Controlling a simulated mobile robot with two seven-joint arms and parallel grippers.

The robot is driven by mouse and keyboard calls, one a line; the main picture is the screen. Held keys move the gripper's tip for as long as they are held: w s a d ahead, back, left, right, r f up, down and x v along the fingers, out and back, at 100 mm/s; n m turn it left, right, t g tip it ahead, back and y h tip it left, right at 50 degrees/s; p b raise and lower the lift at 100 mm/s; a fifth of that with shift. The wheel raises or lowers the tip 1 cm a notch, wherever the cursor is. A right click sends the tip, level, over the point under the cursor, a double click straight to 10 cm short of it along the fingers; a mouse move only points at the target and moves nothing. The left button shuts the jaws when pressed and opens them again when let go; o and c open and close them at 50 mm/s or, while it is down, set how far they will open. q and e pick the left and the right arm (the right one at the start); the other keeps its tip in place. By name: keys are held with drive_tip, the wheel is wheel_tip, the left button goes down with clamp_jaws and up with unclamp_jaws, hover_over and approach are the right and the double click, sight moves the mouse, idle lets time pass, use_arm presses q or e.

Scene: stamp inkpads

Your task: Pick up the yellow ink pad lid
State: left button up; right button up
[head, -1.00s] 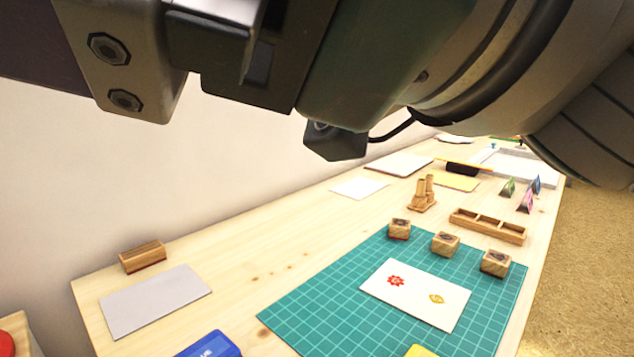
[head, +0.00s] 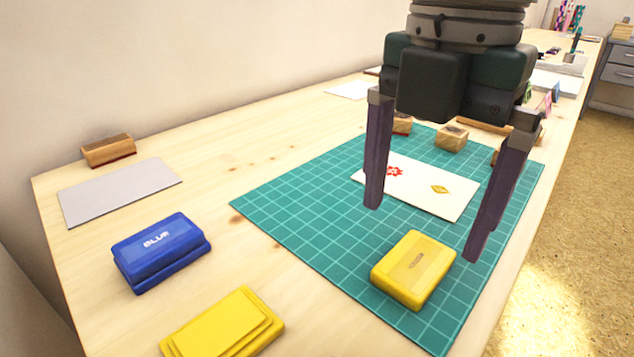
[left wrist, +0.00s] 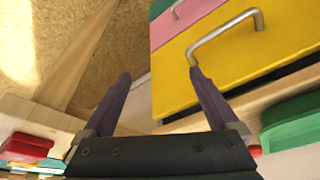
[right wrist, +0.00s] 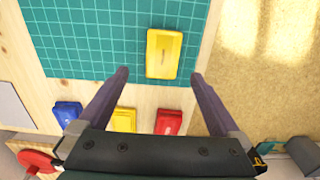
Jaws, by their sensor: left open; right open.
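The yellow ink pad lid (head: 413,268), a block with a small label, lies on the front part of the green cutting mat (head: 300,226). A yellow ink pad (head: 222,325) with a stepped top sits on the wood at the front left. My right gripper (head: 422,232) is open and empty, pointing down above the mat near the lid. In the right wrist view the lid (right wrist: 164,53) shows between and slightly beyond the fingertips (right wrist: 161,73). My left gripper (left wrist: 158,76) is open and empty, beside a yellow drawer front (left wrist: 240,60) with a metal handle; it is outside the head view.
A blue ink pad (head: 162,250) stands left of the mat. A red pad (right wrist: 168,121) shows in the right wrist view. A printed white card (head: 440,193) and wooden stamps (head: 452,137) lie on the mat. A grey sheet (head: 120,190) and another stamp (head: 108,150) are at left.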

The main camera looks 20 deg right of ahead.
sight(410, 267)
drive_tip(key=f, duration=0.1)
drive_tip(key=f+b, duration=0.1)
drive_tip(key=f, duration=0.3)
drive_tip(key=shift+s+f, duration=0.25)
drive_tip(key=shift+c, duration=0.2)
drive_tip(key=c, duration=1.4)
